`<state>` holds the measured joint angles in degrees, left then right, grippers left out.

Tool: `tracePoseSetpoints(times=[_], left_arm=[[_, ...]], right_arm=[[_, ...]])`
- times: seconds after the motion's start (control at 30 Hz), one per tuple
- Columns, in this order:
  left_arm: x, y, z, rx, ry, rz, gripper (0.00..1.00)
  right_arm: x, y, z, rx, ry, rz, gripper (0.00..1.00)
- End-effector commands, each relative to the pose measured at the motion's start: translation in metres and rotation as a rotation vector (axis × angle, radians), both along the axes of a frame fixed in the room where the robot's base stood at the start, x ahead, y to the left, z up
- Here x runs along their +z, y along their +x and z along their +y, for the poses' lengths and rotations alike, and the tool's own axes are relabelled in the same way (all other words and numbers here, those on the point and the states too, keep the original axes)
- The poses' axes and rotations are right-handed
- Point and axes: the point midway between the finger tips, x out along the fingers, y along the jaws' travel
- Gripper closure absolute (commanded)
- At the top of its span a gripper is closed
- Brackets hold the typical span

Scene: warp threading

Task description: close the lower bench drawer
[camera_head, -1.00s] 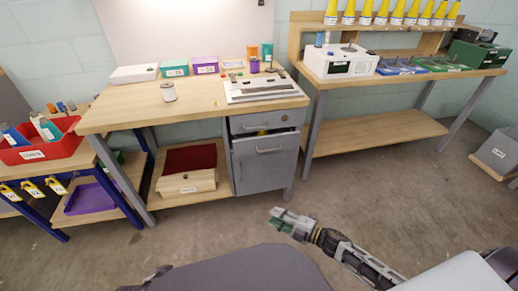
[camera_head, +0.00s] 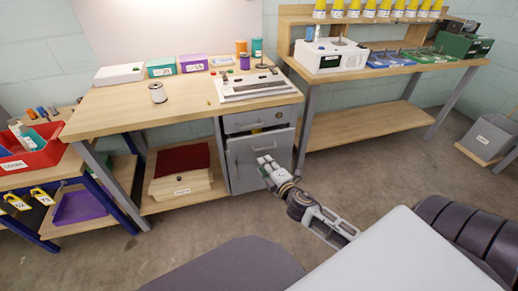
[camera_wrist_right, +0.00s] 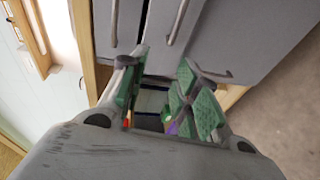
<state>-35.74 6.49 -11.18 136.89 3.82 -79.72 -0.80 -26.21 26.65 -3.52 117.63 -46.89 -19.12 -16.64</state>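The lower bench drawer (camera_head: 262,158) is a tall grey front with a bar handle, under the wooden bench. It stands pulled out, with a dark gap and something yellow showing above its front. The upper drawer (camera_head: 254,119) above it looks shut. My right gripper (camera_head: 266,162) is at the drawer's front in the head view; whether it touches is unclear. In the wrist view the right gripper (camera_wrist_right: 160,72) has its green-padded fingers apart, with the grey drawer front (camera_wrist_right: 245,35) beyond and small coloured things between them. My left gripper is not in view.
The workbench (camera_head: 185,105) above holds a can, bins and a metal-and-white device. Bare floor (camera_head: 375,178) lies to the right.

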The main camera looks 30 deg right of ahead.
Motion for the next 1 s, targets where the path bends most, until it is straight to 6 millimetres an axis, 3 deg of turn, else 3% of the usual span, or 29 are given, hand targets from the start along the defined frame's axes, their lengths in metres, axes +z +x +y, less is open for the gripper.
tracePoseSetpoints(times=[0.1, 0.3, 1.0], left_arm=[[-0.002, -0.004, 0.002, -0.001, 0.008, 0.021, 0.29], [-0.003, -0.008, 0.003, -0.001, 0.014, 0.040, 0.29], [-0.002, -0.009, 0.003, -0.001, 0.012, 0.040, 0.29]], right_arm=[[-0.005, -0.003, -0.019, -0.084, -0.025, 0.027, 0.69], [-0.011, -0.007, -0.037, -0.163, -0.039, 0.055, 0.69], [-0.013, 0.000, -0.040, -0.172, -0.041, 0.057, 0.69]])
